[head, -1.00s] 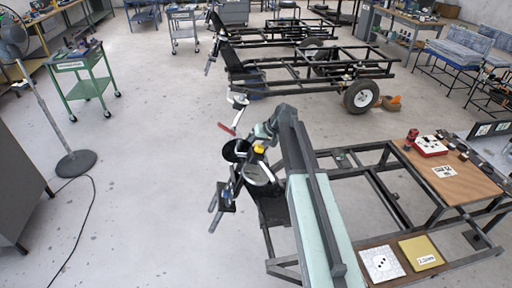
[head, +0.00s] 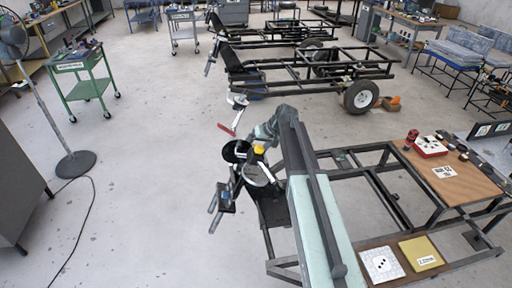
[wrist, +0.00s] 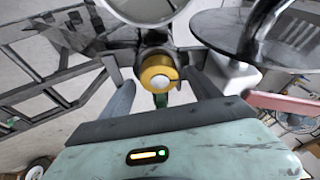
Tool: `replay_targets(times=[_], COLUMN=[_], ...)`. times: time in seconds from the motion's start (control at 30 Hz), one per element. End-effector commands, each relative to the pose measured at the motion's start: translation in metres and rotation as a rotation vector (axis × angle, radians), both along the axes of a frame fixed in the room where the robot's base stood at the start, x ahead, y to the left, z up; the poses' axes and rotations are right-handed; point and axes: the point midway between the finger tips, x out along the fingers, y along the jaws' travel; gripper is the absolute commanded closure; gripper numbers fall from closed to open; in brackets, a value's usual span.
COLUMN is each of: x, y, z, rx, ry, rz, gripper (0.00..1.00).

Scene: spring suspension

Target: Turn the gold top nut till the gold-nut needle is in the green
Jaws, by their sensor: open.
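The gold nut (wrist: 158,75) is in the upper middle of the wrist view, a round gold collar around a pale centre. It also shows as a small yellow spot in the head view (head: 259,150), on the suspension assembly. My gripper (wrist: 157,84) is open, with one grey finger on the left of the nut and one on the right. Gaps show between the fingers and the nut, and I cannot tell whether either touches. A green part (wrist: 160,101) shows just below the nut. I cannot make out the gold-nut needle or its green zone in either view.
A dark round plate (wrist: 240,28) fills the wrist view's upper right. A red bar (wrist: 285,104) lies at the right. In the head view, black frame rails (head: 375,185) and a wooden board (head: 455,172) stand to the right. Open floor (head: 150,210) lies left.

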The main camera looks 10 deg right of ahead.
Motion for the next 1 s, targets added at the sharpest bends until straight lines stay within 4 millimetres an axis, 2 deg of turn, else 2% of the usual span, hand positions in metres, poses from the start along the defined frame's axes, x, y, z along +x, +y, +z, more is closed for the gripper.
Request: replay_targets(times=[0.17,0.4,0.47,0.9,1.0], x=[-0.006,-0.022,-0.026,-0.027,-0.027], y=[-0.006,-0.025,-0.028,-0.032,-0.032], z=[0.019,0.06,0.066,0.065,0.071], rx=[0.0,-0.001,0.0,0.0,0.0], ry=[0.0,0.0,0.001,0.001,0.001], rz=[-0.001,-0.001,0.0,0.0,0.0], gripper=[0.28,0.28,0.28,0.28,0.28])
